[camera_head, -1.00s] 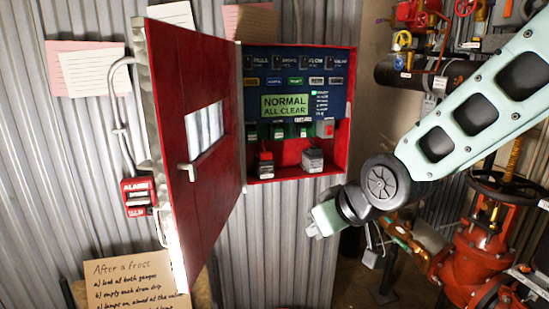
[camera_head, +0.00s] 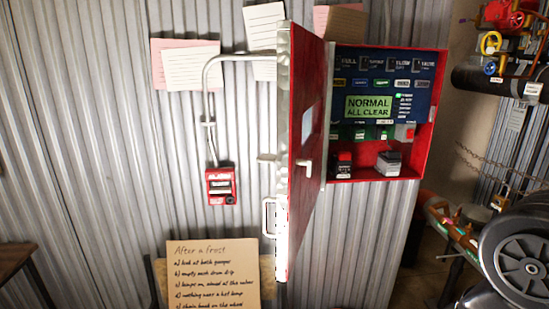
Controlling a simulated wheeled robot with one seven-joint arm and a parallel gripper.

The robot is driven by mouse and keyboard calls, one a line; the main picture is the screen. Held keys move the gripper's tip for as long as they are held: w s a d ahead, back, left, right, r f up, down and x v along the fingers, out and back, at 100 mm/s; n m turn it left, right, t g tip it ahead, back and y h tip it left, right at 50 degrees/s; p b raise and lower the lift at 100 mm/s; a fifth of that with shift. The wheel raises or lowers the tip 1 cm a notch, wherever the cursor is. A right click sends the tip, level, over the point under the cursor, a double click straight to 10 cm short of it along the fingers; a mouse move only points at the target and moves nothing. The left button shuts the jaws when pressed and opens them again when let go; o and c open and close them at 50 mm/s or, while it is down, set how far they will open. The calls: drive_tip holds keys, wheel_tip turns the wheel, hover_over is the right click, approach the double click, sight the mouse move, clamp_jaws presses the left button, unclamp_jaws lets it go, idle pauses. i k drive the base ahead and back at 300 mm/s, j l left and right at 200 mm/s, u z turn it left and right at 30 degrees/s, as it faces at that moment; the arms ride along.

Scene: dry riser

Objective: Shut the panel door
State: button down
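The red panel door (camera_head: 308,140) stands open, hinged at the left side of the red panel box (camera_head: 424,125), and is seen nearly edge-on. It has a small window, a light lever handle (camera_head: 304,166) and a pale pull handle (camera_head: 268,217) near its outer edge. Inside the box is a blue control face with a green display reading "NORMAL ALL CLEAR" (camera_head: 369,106). Two small block-like items sit on the box floor. My gripper is out of frame. A dark round part of my arm shows large at the lower right.
A red alarm box (camera_head: 221,186) with a conduit is on the corrugated wall left of the door. A handwritten sign (camera_head: 212,275) stands below. A wooden table edge (camera_head: 15,258) is at lower left.

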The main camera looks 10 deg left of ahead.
sight(305, 64)
drive_tip(key=k+j, duration=0.1)
drive_tip(key=j, duration=0.75)
drive_tip(key=k+j, duration=0.15)
drive_tip(key=j, duration=0.3)
